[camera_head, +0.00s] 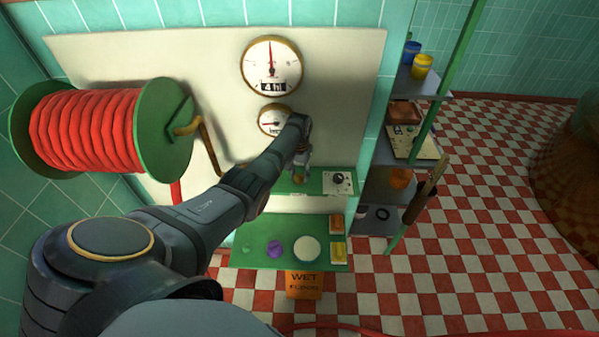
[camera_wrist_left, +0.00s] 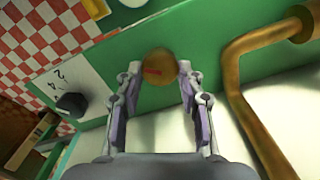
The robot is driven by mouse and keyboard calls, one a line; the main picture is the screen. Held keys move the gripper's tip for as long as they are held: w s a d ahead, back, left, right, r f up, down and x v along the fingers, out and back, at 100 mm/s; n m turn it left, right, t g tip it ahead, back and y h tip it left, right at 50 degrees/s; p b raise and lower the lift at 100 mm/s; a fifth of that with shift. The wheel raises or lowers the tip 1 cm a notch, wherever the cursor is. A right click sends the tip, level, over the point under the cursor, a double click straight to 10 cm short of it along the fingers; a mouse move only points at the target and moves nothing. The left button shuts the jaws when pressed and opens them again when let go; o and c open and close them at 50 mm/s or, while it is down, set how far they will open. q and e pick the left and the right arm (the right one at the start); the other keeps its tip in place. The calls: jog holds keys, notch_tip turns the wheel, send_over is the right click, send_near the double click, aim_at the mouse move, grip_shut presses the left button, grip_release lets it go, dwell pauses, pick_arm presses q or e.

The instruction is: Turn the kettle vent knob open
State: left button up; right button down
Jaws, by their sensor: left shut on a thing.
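A round brass-coloured knob with a red mark (camera_wrist_left: 160,66) sits on a green panel (camera_wrist_left: 215,48); I take it to be the vent knob. My left gripper (camera_wrist_left: 159,72) is shut on it, one fingertip on each side. In the head view the left gripper (camera_head: 301,168) is at the green panel below the gauges, and the knob there is mostly hidden by the gripper. The red mark lies roughly crosswise between the fingertips in the wrist view. My right gripper is not in view.
A black dial knob (camera_head: 339,179) on a numbered white plate sits right of the gripper. A red hose reel (camera_head: 95,130) is at left. A lower green shelf (camera_head: 262,228) holds sponges and pads.

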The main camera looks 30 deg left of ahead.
aim_at(299, 176)
pick_arm(q)
jog(key=shift+n, duration=0.6)
jog(key=o, duration=1.2)
notch_tip(299, 176, up, 12)
jog(key=shift+f, duration=0.1)
